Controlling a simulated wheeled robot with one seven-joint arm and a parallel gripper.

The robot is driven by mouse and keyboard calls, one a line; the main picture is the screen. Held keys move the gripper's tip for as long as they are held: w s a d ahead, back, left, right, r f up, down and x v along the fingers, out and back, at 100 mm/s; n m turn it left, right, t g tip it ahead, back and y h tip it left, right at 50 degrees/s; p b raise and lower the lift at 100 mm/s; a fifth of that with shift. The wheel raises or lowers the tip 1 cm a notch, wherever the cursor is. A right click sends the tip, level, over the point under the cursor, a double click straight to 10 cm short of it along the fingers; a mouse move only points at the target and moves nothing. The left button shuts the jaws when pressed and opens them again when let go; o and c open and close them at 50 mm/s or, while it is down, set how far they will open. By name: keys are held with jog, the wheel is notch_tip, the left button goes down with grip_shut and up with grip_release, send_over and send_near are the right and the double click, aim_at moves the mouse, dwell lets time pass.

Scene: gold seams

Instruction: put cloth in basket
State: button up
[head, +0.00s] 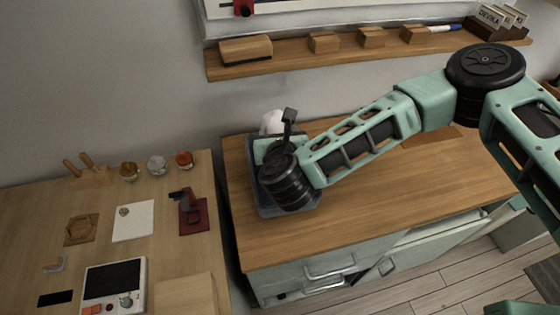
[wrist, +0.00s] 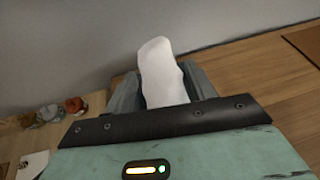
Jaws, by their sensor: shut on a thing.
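The white cloth (head: 272,122) shows at the far side of my gripper, at the back left of the wooden counter. In the wrist view the cloth (wrist: 160,75) stands up as a pale strip beyond the gripper's dark edge. The basket (head: 270,209) is a blue-grey open bin on the counter's left end. My gripper and wrist are over it and cover most of its inside. I cannot tell whether the cloth touches the basket.
A wall shelf (head: 290,60) with wooden blocks runs above the counter. The counter (head: 400,185) is mostly clear to the right. A lower table (head: 150,245) on the left holds small jars, a red stand and a white device. The wall is close behind the basket.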

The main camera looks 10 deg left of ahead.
jog(key=shift+s+p, duration=0.25)
jog(key=shift+p, duration=0.7)
notch_tip(320, 180, down, 10)
jog(key=p, duration=0.3)
jog(key=shift+f, duration=0.15)
jog(key=shift+f, duration=0.15)
jog(key=o, duration=1.1)
